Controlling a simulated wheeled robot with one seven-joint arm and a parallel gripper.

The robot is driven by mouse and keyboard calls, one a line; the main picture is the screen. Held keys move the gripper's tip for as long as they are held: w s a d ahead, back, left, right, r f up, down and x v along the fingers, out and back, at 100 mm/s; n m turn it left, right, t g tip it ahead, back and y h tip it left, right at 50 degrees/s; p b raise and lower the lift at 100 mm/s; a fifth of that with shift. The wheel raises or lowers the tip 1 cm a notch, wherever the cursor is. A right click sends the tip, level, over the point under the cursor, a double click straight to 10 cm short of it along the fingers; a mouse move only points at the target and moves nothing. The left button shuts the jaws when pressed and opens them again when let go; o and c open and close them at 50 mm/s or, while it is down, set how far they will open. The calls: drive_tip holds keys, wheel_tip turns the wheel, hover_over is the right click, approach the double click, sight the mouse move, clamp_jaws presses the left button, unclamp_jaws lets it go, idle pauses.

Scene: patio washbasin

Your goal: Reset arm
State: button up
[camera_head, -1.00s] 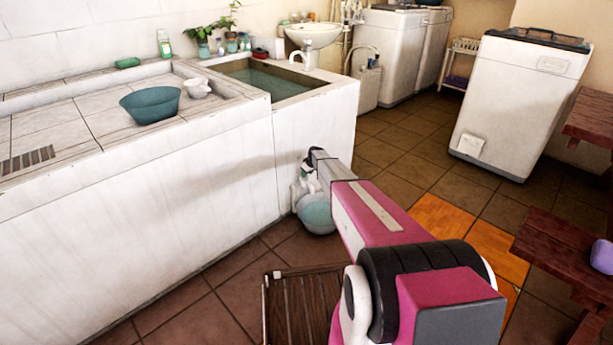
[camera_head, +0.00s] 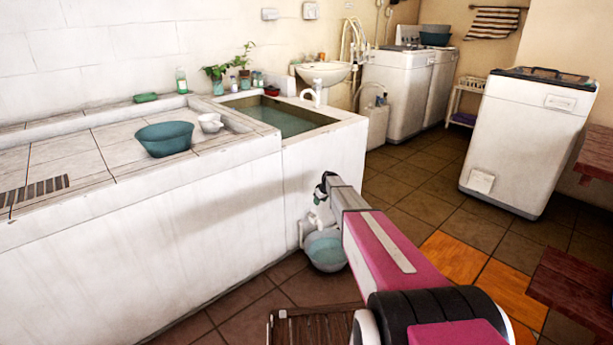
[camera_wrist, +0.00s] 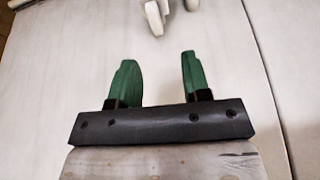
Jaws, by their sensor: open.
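My gripper (camera_wrist: 158,78) shows in the wrist view with two green fingers apart and nothing between them. In the head view my gripper (camera_head: 321,195) is at the end of my outstretched pink arm, beside the end of the white basin wall, and shows only small. A white spout-like fitting (camera_wrist: 156,15) is just beyond the fingertips in the wrist view, apart from them. In the head view the white tap (camera_head: 312,221) on the basin wall is just below my gripper, above a basin (camera_head: 325,252) on the floor.
The long white washbasin counter (camera_head: 150,235) fills the left and holds a teal bowl (camera_head: 165,138), a small white pot (camera_head: 210,122) and a water-filled sink (camera_head: 275,117). A wooden slatted rack (camera_head: 312,328) is on the floor. A white washing machine (camera_head: 525,140) and red-brown shelves (camera_head: 575,290) stand at right. Tiled floor between is open.

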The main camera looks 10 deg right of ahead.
drive_tip(key=s+r+m+g+h, duration=0.1)
drive_tip(key=s+r, duration=0.4)
drive_tip(key=s, duration=1.2)
drive_tip(key=s+a+r+m+g, duration=0.1)
drive_tip(key=s+r+m, duration=0.2)
drive_tip(key=s, duration=1.5)
drive_tip(key=s+a+r+m+g+h, duration=0.1)
drive_tip(key=s+r+m, duration=0.1)
drive_tip(key=s+r, duration=0.7)
drive_tip(key=s, duration=0.8)
drive_tip(key=shift+s+a+m+g+h, duration=0.15)
drive_tip(key=shift+s+m+g+h, duration=0.15)
drive_tip(key=shift+m, duration=0.1)
